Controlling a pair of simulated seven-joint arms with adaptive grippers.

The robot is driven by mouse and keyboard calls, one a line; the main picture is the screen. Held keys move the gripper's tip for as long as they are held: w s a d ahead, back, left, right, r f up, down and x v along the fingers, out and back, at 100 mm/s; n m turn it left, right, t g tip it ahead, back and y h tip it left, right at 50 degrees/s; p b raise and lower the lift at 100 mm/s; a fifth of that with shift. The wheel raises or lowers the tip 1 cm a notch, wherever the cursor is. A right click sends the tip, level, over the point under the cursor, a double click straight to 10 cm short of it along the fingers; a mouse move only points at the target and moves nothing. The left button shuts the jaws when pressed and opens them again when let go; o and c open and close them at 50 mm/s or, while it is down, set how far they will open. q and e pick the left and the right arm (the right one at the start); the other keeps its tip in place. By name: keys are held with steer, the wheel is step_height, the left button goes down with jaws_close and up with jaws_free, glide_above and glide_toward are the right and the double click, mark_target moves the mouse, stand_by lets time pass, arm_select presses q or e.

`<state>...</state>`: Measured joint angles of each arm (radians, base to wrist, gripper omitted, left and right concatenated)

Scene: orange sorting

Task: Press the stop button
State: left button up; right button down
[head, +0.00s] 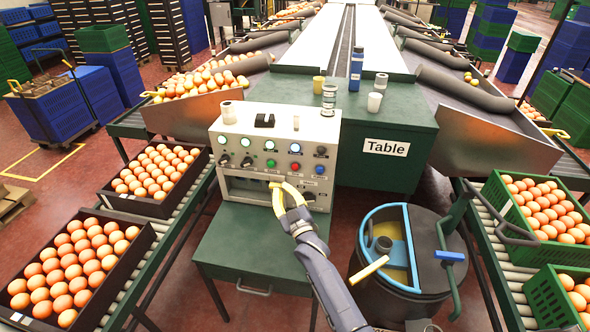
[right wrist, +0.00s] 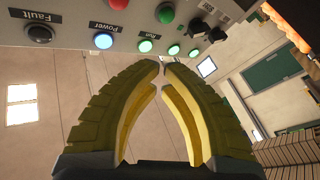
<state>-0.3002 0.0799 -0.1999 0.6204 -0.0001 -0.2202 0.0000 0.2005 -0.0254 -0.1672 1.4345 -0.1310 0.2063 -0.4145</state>
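The grey control box (head: 230,150) stands on the green table and carries lit lamps, knobs and coloured buttons. Its red button (head: 295,167) sits in the lower row, between a green button (head: 270,163) and a blue one; I take the red one as stop, but its label is unreadable. My right gripper (head: 274,186) is in front of the box's lower part, below the green and red buttons and apart from them. In the right wrist view its yellow fingertips (right wrist: 162,66) come together with nothing between them, and the red button (right wrist: 166,12) is past them. My left gripper is out of view.
A beige cup (head: 228,112), a black item and a small white item stand on the box. Bottles and cups are on the table behind it. A dark bin with a blue rim (head: 366,232) is at the right.

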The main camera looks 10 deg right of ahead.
steer(key=shift+w+d, duration=0.6)
steer(key=shift+w, duration=0.75)
steer(key=shift+w+d, duration=0.6)
steer(key=shift+w, duration=0.7)
steer(key=shift+w+d, duration=0.6)
steer(key=shift+w, duration=0.75)
steer(key=shift+w+d, duration=0.2)
steer(key=shift+w, duration=0.3)
steer(key=shift+w+d, duration=0.2)
steer(key=shift+w, duration=0.25)
steer(key=shift+s+a, duration=0.1)
steer(key=shift+s, duration=0.15)
steer(key=shift+s+a, duration=0.3)
steer(key=shift+s, duration=0.4)
steer(key=shift+s, duration=0.1)
steer(key=shift+s+a, duration=0.35)
steer(key=shift+s, duration=0.4)
steer(key=shift+s+a, duration=0.3)
steer(key=shift+s, duration=0.4)
steer(key=shift+s+a, duration=0.35)
steer(key=shift+s, duration=0.4)
steer(key=shift+f, duration=0.1)
